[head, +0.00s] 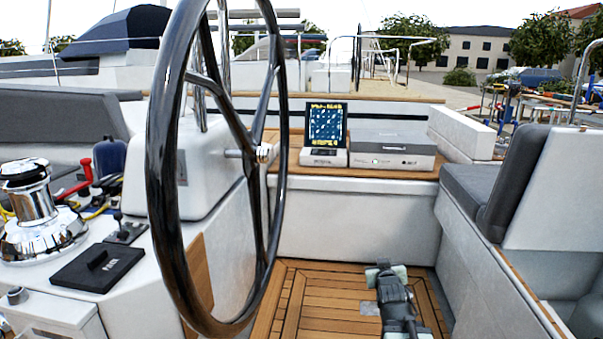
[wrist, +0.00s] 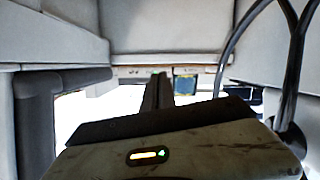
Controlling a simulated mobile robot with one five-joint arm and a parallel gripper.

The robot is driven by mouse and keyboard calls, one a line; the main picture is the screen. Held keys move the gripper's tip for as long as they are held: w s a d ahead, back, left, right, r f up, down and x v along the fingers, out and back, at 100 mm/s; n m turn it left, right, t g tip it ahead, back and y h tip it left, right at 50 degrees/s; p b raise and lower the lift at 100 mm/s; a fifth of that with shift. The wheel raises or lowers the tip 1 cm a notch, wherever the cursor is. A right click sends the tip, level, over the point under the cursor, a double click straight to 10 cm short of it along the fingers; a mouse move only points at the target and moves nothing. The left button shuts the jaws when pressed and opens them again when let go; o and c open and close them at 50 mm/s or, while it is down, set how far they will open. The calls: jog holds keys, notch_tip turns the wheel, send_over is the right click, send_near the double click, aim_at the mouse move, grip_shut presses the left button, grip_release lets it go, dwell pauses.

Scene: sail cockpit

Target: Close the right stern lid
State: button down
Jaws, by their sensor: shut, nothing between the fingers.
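In the wrist view, which looks upside down, my gripper (wrist: 158,82) is shut and empty, and the bench's front face (wrist: 165,25) appears at the top.
A black steering wheel (head: 159,165) stands close on the left. A lit display (head: 327,124) and a flat grey box (head: 393,150) sit on the bench. A grey-cushioned seat (head: 515,175) bounds the right side. Bare teak floor (head: 325,310) lies left of my arm.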

jog(key=s+a+f+g+y, duration=0.2)
jog(key=s+a+f+g, duration=0.25)
jog(key=a+f, duration=0.5)
jog(key=s+a+f+g, duration=0.1)
jog(key=s+f+g, duration=0.15)
jog(key=s, duration=0.35)
jog(key=s+a+f+g+y, duration=0.1)
jog(key=s+f+g, duration=0.1)
jog(key=s+g, duration=0.25)
jog(key=s+a+f+g, duration=0.1)
jog(key=s+f+g, duration=0.15)
jog(key=s, duration=0.45)
notch_tip(320, 180, up, 39)
jog(key=p, duration=3.8)
jog(key=shift+w+p, duration=0.15)
jog(key=shift+p, duration=0.25)
jog(key=c, duration=1.5)
grip_release()
jog(key=shift+a+f, duration=0.1)
jog(key=shift+f, duration=0.15)
